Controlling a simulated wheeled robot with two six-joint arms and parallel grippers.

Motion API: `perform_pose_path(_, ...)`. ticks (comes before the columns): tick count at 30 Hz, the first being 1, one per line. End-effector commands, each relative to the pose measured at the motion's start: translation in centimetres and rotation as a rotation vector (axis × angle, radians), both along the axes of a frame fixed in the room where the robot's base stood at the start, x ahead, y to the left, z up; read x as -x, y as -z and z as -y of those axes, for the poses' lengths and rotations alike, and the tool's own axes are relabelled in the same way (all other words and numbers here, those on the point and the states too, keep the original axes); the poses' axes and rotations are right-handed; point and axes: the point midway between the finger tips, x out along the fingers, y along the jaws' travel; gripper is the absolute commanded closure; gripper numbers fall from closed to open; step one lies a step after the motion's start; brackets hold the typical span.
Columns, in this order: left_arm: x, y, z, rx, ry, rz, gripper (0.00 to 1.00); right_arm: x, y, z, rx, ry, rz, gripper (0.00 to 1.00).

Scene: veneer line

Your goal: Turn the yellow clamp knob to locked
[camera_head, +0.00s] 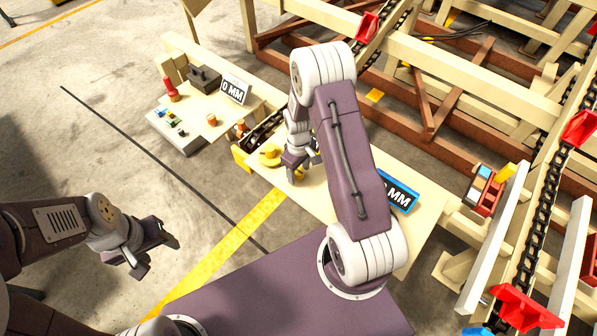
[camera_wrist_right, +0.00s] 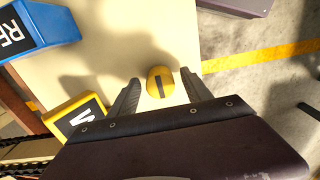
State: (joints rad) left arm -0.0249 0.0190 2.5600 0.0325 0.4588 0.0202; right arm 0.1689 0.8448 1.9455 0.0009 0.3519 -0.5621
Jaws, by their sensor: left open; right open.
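The yellow clamp knob (camera_wrist_right: 160,82) is round with a dark line across its top; the line runs nearly up and down in the right wrist view. My right gripper (camera_wrist_right: 160,79) is open, with one finger on each side of the knob and a gap showing on both sides. I cannot tell how far above the table the fingertips are. My left gripper (camera_head: 147,252) is open and empty over the floor at the left.
A yellow lettered block (camera_wrist_right: 78,117) and a blue sign (camera_wrist_right: 38,25) stand near the knob. A side table (camera_head: 235,108) holds small parts. Chain conveyor rails fill the right. The left floor is clear.

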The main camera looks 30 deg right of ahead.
Motion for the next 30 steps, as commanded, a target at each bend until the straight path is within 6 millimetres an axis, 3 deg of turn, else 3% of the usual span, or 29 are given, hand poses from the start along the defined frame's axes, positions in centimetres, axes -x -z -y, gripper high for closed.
perform_pose_path(7,0.0,0.0,0.0,0.000,0.000,0.000,0.45,0.0,0.1,0.0,0.001,0.000,0.001,0.45)
perform_pose_path(13,0.0,0.0,0.0,0.000,0.000,0.000,0.45,0.0,0.1,0.0,0.000,0.000,0.001,1.00)
perform_pose_path(23,0.0,-0.4,0.0,0.000,0.000,0.000,0.45,0.0,-0.1,0.0,0.001,0.045,0.001,1.00)
perform_pose_path(30,0.0,-1.3,0.0,0.000,0.000,0.000,0.45,0.0,-0.2,0.0,0.000,0.202,-0.001,1.00)
